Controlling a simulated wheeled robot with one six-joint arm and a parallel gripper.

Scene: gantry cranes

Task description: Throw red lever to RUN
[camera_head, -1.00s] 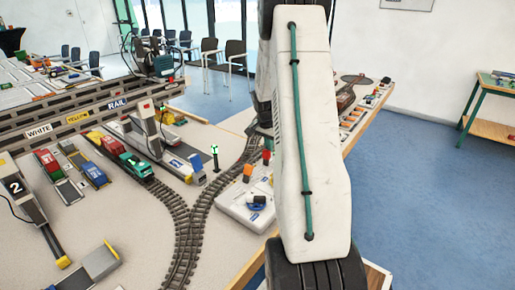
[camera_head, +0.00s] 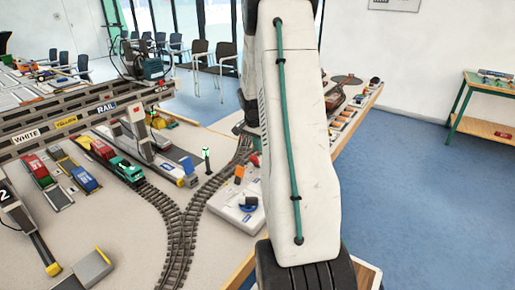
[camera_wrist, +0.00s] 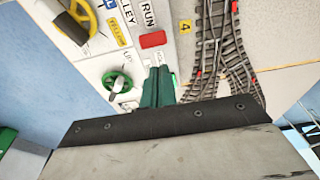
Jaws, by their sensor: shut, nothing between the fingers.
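A red block (camera_wrist: 153,39), likely the top of the red lever, shows beside the word RUN on the white panel in the wrist view. In the head view a small red piece (camera_head: 254,159) stands at the panel's far side, next to my arm. My gripper (camera_wrist: 160,72) has its green fingers together, with nothing between them. Its tips lie just below the red block in the wrist picture; I see no clear contact. The white control panel (camera_head: 225,209) also carries an orange lever (camera_head: 239,171) and a blue knob. My arm hides its right side and my gripper in the head view.
A green wheel (camera_wrist: 117,86) and a yellow wheel (camera_wrist: 82,22) are left of my fingers. Toy rail track (camera_head: 180,225) runs beside the panel. A small green signal (camera_head: 207,158) and a model crane (camera_head: 140,130) stand behind. Open blue floor lies right of the table.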

